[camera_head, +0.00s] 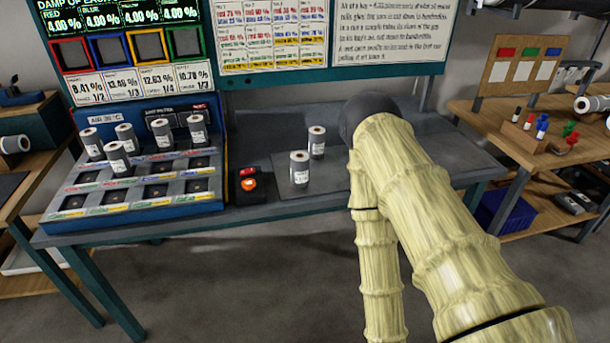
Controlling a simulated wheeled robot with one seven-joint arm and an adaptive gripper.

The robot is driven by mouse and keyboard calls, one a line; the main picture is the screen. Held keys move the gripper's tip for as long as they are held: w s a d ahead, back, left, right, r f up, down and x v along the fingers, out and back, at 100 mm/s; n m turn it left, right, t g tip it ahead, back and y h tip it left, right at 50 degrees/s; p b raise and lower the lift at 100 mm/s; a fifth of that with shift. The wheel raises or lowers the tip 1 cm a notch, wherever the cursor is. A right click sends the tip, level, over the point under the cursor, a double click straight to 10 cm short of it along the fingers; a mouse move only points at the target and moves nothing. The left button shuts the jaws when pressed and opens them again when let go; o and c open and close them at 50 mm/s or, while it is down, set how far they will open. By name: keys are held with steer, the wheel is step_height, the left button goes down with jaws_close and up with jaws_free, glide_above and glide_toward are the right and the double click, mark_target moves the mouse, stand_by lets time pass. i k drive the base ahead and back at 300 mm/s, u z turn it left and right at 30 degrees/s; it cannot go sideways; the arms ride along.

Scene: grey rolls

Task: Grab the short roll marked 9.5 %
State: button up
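Several short grey rolls with white labels show. Two stand upright on the dark mat (350,174) at the table's middle: a nearer roll (299,172) and a farther roll (317,144). Other rolls stand at the slotted rack on the left, among them a front roll (118,160), a left roll (91,145) and a right roll (197,132). The labels are too small to read, so I cannot tell which roll is marked 9.5 %. My pale, ribbed arm reaches over the table right of the two mat rolls. My gripper is not visible; the arm's far end is a dark rounded joint.
The slotted rack (136,210) fills the table's left part. A small box with red and orange buttons (249,183) sits between rack and mat. A board with percentages (137,86) stands behind the rack. Side benches stand left and right.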

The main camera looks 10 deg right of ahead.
mark_target(316, 146)
steer(key=k, duration=0.5)
steer(key=z, duration=1.75)
steer(key=i, duration=1.45)
steer(key=u, duration=2.8)
